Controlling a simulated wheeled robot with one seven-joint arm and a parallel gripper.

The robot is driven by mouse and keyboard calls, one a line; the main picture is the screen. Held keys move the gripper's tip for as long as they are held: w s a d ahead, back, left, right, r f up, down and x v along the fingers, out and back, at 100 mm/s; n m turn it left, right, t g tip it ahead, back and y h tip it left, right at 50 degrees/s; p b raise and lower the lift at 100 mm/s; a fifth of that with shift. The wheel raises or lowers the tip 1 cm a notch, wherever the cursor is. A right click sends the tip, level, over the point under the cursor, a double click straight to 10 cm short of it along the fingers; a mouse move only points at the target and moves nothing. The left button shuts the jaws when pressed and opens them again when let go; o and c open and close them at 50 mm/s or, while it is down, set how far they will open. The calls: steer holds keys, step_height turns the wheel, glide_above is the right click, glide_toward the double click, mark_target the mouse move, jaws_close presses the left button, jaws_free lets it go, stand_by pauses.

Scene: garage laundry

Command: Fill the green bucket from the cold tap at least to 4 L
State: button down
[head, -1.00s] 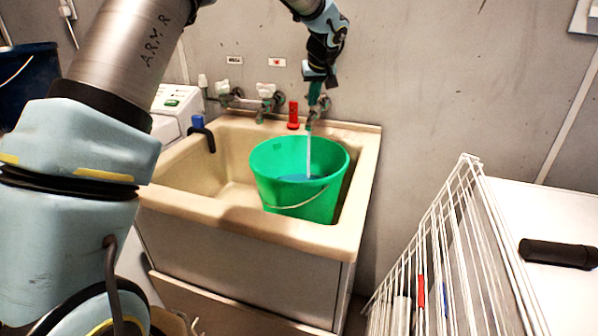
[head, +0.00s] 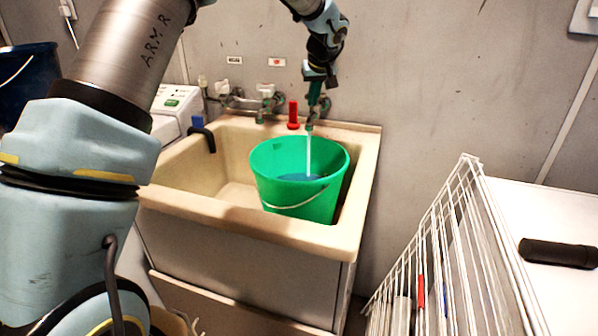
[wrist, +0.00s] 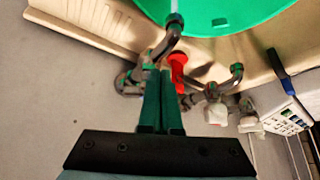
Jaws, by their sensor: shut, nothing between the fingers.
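The green bucket (head: 310,212) stands upright in the right part of the beige sink (head: 200,208). A stream of water (head: 308,155) falls from the spout (wrist: 170,42) of the right-hand tap into the bucket. Blue water (head: 300,177) shows inside below the rim; I cannot read a level mark. My gripper (head: 314,92) points down at the right-hand tap by the wall, hiding much of it. In the wrist view my gripper (wrist: 160,75) has its two green fingers together and empty, beside this tap. The bucket's rim (wrist: 215,28) is beyond them.
Two more taps with white handles (head: 265,90) (head: 222,87) are on the wall to the left, under small labels (head: 277,62). A red object (head: 293,115) stands on the sink's back ledge. A white wire rack (head: 440,230) stands at right. The sink's left part is clear.

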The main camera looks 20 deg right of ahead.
steer(key=shift+w, duration=0.1)
steer(key=shift+w, duration=0.5)
steer(key=shift+w+r, duration=0.1)
steer(key=shift+r, duration=0.05)
